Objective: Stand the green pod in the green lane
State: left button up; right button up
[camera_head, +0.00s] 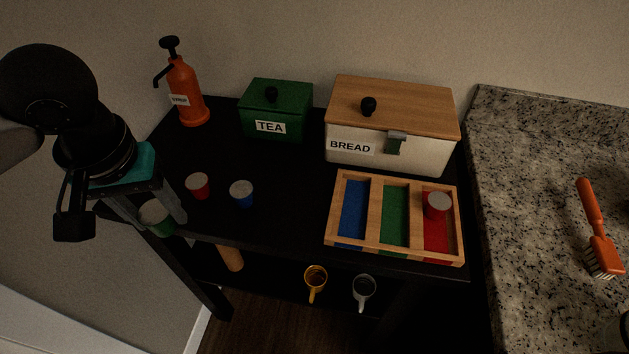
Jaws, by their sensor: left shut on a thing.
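The green pod (160,226), with a pale lid, is between the fingers of my left gripper (157,215), at the left front corner of the black table. My left gripper is shut on it, and the fingers hide part of its sides. I cannot tell whether the pod touches the table. The wooden lane tray (333,222) lies at the right of the table. Its green lane (394,215) is in the middle and empty, between the blue lane (352,210) and the red lane (438,237). My right gripper is not in view.
A red pod (199,188) and a blue pod (242,195) stand near my left gripper. Another red pod (438,205) is in the red lane. The spray bottle (185,90), tea box (276,110) and bread box (391,128) stand behind. The table is clear between blue pod and tray.

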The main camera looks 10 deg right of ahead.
aim_at(394, 215)
jog(key=z, duration=2.1)
jog(key=j+z, duration=0.15)
jog(key=z, duration=0.35)
jog(key=k+j+z, duration=0.15)
jog(key=z, duration=0.3)
jog(key=j, duration=0.4)
jog(key=k+j, duration=0.15)
jog(key=j, duration=0.6)
jog(key=k+z, duration=0.05)
